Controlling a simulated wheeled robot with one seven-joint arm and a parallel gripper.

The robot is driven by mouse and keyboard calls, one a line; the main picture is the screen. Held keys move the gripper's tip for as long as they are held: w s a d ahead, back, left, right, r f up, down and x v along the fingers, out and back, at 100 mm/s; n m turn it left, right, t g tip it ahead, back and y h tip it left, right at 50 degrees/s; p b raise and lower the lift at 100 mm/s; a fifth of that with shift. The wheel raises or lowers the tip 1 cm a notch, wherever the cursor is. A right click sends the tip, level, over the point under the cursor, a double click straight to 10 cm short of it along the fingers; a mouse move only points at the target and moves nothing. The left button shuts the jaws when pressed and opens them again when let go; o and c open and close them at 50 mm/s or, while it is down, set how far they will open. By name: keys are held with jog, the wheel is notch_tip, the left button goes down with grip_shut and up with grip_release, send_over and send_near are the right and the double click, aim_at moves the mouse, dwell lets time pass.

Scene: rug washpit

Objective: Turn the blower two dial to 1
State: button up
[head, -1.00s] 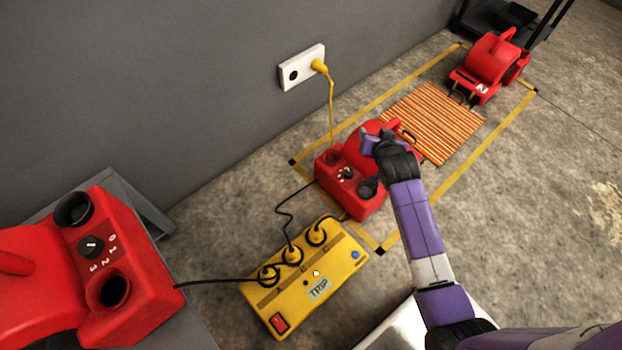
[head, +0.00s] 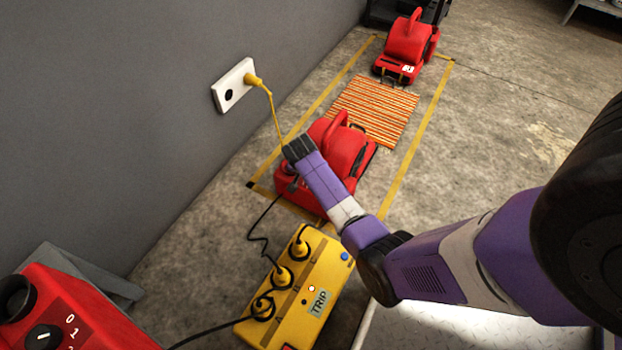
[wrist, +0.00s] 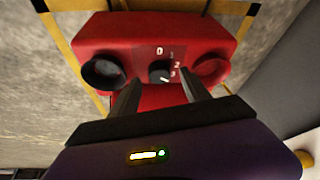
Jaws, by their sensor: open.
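The red blower in the middle of the floor (head: 350,150) stands inside the yellow floor marking; I cannot read a unit number on it. Its dial panel faces my gripper in the wrist view. In the head view my wrist mostly hides this panel.
A yellow box marked TRIP (head: 318,300) with several plugs and cables lies in front. Another red blower (head: 408,40) stands at the far end past an orange striped mat (head: 375,108). A third (head: 75,310) is at lower left. A wall socket (head: 235,85) holds a yellow plug.

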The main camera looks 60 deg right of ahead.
jog(key=shift+b+x, duration=0.4)
jog(key=shift+x, duration=0.75)
grip_shut()
